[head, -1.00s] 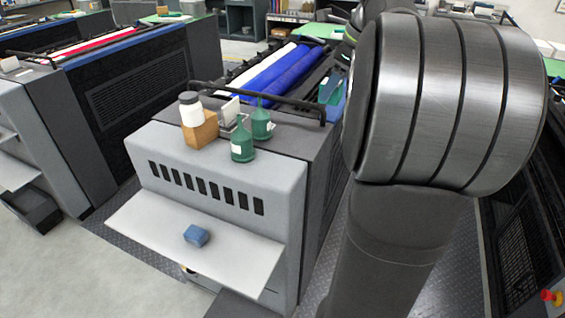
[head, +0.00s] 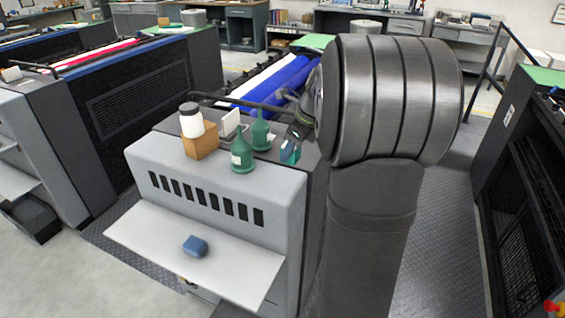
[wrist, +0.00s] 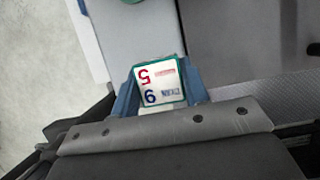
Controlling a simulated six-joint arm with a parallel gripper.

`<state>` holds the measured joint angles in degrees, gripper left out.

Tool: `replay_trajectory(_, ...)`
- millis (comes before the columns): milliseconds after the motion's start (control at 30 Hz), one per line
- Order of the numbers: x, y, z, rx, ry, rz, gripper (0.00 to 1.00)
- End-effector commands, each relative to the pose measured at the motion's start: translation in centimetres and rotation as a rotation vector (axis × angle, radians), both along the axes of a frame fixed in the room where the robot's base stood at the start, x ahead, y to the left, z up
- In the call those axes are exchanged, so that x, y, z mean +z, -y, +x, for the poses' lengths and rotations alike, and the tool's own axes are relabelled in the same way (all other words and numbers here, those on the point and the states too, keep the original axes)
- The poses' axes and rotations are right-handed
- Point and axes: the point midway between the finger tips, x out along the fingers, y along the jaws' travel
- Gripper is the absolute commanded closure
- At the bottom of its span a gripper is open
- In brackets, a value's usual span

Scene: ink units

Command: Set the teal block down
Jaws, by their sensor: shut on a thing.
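The teal block (head: 290,153) is in my gripper (head: 293,146), over the right side of the press unit's dark top, to the right of the green bottles. In the wrist view the block (wrist: 160,82) shows a white label with red and blue print and a teal rim. The blue fingers of my gripper (wrist: 158,90) are shut on its two sides. My arm hides part of the gripper in the head view. I cannot tell whether the block touches the top.
Two green bottles (head: 242,156) (head: 261,131), a wooden block (head: 201,140) and a white jar with a dark lid (head: 191,120) stand on the unit's top. A blue block (head: 195,245) lies on the pale front shelf (head: 150,235); the shelf is otherwise clear. A dark rail (head: 235,102) runs behind.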

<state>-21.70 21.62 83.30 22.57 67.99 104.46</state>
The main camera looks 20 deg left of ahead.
Motion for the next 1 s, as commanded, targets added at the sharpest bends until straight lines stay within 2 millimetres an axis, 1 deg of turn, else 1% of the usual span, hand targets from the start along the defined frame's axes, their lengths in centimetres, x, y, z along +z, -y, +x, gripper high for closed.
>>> replay_trajectory(33,-0.5,-1.0,-0.1,0.003,-0.002,-0.001,0.81)
replay_trajectory(100,-1.0,-1.7,0.0,0.002,0.0,0.0,0.81)
replay_trajectory(200,-1.4,-2.4,0.0,0.001,-0.001,0.0,0.81)
replay_trajectory(333,-2.3,-2.5,0.0,-0.001,-0.001,-0.001,0.81)
replay_trajectory(500,-4.8,-2.4,0.0,-0.001,-0.004,-0.002,0.81)
replay_trajectory(567,-5.4,-2.4,0.0,-0.001,-0.001,-0.001,0.81)
replay_trajectory(933,-5.8,-2.4,0.0,0.0,0.0,0.0,0.81)
replay_trajectory(967,-5.7,-2.4,0.0,0.0,0.0,0.0,0.55)
replay_trajectory(1000,-5.7,-2.4,0.0,0.0,0.001,0.0,0.47)
